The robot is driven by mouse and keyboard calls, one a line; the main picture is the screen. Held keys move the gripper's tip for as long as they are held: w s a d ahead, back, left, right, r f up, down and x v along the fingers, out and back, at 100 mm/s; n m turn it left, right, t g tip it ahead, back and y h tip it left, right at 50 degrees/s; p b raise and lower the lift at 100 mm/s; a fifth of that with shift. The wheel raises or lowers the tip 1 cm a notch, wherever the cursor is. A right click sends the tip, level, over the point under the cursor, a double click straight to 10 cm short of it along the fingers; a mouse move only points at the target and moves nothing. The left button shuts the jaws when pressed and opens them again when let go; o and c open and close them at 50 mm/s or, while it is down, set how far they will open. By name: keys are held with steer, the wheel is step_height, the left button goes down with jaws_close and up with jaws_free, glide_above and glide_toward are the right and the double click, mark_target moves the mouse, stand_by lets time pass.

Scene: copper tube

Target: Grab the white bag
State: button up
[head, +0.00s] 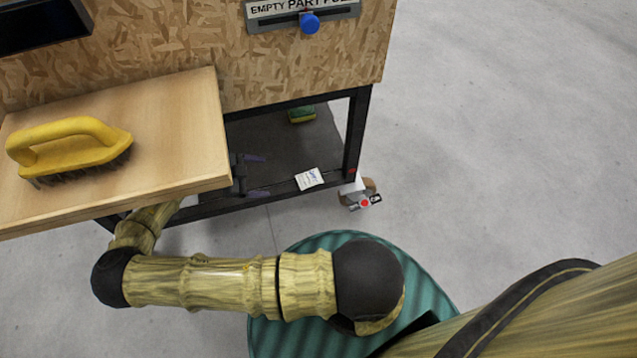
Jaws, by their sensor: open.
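The white bag (309,178) is a small flat white packet with blue print. It lies on the dark lower shelf (285,150) of the bench, close to the front rail. My gripper (259,174) shows just past the right edge of the wooden board, to the left of the bag. Its two dark fingers are apart, one toward the back and one toward the front, and point right toward the bag. There is a clear gap between the fingertips and the bag. The board hides my wrist. The gripper's height above the shelf is hard to tell.
A wooden board (180,130) with a yellow-handled brush (70,148) overhangs my forearm. A green and yellow sponge (302,115) lies farther back on the shelf. A black frame post (356,130) stands right of the bag. Open grey floor (500,140) lies to the right.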

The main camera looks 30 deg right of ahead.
steer(key=shift+s+d, duration=0.1)
steer(key=shift+d, duration=0.1)
steer(key=b, duration=0.5)
glide_toward(305, 179)
steer(key=x, duration=0.4)
steer(key=shift+s+f, duration=0.1)
steer(key=shift+d+f, duration=0.15)
steer(key=shift+d, duration=0.3)
steer(key=b+x, duration=0.3)
steer(key=x, duration=0.1)
steer(key=shift+f, duration=0.25)
steer(key=shift+d+f, duration=0.2)
steer(key=shift+d, duration=0.3)
